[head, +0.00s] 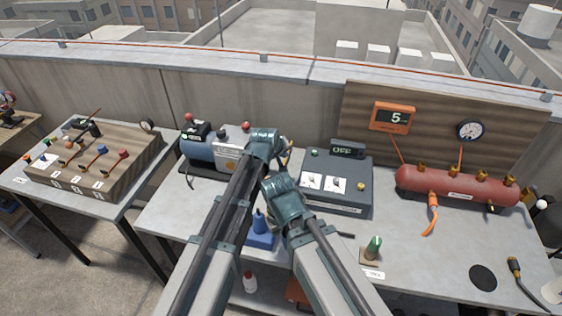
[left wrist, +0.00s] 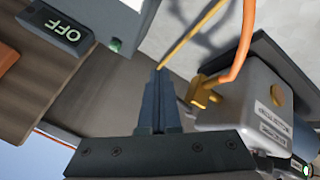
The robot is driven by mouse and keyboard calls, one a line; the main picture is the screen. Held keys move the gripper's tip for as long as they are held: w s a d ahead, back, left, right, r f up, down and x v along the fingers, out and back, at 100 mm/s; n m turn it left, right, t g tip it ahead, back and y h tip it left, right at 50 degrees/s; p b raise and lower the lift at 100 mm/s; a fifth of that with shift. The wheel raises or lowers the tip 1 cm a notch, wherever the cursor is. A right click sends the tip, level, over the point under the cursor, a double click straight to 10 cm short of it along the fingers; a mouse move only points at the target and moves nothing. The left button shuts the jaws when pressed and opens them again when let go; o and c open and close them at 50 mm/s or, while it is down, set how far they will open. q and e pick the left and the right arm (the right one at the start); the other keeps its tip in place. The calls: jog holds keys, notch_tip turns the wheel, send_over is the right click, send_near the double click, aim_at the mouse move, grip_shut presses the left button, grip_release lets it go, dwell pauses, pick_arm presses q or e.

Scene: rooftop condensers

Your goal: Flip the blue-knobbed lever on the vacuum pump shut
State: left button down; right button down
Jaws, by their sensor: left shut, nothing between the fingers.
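The vacuum pump stands at the back of the middle table in the head view, with a blue motor (head: 197,150) and a grey body (head: 229,158). The grey body also shows in the left wrist view (left wrist: 245,110), with a brass fitting and an orange hose. I cannot make out the blue-knobbed lever; my arm covers the pump's right end. My left gripper (head: 286,157) is mostly hidden behind arm parts, just right of the pump. In the left wrist view its fingers (left wrist: 160,75) are shut and empty, beside the grey body and near a yellow hose. I do not see my right gripper.
A grey console (head: 337,182) reading OFF stands right of my arm. A red tank (head: 455,186) lies farther right, below a gauge board. A wooden lever panel (head: 95,160) is on the left table.

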pick_arm(q)
jog(key=shift+w+d, duration=0.85)
jog(key=shift+w, duration=0.05)
pick_arm(e)
jog(key=shift+s, duration=0.25)
